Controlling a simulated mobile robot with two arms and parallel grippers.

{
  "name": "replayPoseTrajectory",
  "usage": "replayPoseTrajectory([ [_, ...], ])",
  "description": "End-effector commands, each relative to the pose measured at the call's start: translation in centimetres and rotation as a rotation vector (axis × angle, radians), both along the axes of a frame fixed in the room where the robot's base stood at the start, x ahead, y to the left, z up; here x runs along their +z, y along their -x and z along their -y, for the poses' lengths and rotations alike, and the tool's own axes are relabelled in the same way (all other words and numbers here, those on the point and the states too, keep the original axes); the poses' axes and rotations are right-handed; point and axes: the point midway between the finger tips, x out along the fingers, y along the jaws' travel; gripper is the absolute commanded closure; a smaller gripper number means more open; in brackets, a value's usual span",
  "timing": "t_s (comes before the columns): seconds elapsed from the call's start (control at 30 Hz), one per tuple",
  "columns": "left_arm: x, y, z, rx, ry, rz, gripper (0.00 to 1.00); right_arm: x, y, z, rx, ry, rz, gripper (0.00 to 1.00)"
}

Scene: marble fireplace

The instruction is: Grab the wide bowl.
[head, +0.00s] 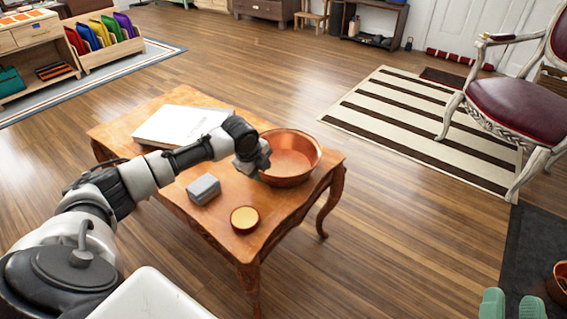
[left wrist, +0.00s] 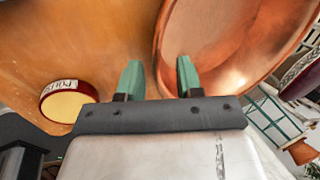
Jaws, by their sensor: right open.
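The wide copper bowl (head: 295,155) stands upright on the right part of the wooden table (head: 170,182). In the left wrist view the bowl (left wrist: 235,45) fills the upper right. My left gripper (head: 260,172) is at the bowl's near left rim; its fingertips are mostly hidden in the head view. In the left wrist view the left gripper (left wrist: 159,78) has its two green fingers apart, with the bowl's rim running between them. I cannot tell if either finger touches it. My right gripper (head: 512,306) is open and empty at the bottom right, far from the bowl.
A small round tin (head: 244,219) with a yellow top and a grey box (head: 203,189) sit near the table's front. A white book (head: 180,124) lies at the back left. A red-seated chair (head: 520,105) stands right. Floor right of the table is clear.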

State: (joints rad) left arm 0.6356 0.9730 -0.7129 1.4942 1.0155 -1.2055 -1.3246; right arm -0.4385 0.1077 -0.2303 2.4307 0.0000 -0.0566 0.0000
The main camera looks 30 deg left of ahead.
Motion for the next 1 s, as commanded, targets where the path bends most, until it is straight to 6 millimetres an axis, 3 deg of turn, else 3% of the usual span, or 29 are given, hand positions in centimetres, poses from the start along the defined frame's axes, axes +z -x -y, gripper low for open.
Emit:
replayPoseTrajectory([
  [0.4, -3.3, -1.1, 0.2, 0.001, 0.001, 0.000, 0.64, 4.1, 3.0, -0.1, 0.023, -0.120, 0.416, 0.57],
  [0.77, -3.6, -1.3, 0.2, 0.000, 0.000, 0.000, 0.64, 4.8, 3.6, 0.0, 0.026, -0.137, 0.476, 0.57],
  [1.0, -3.6, -1.3, 0.2, 0.000, 0.000, 0.000, 0.98, 4.7, 3.6, 0.0, 0.026, -0.137, 0.474, 0.57],
])
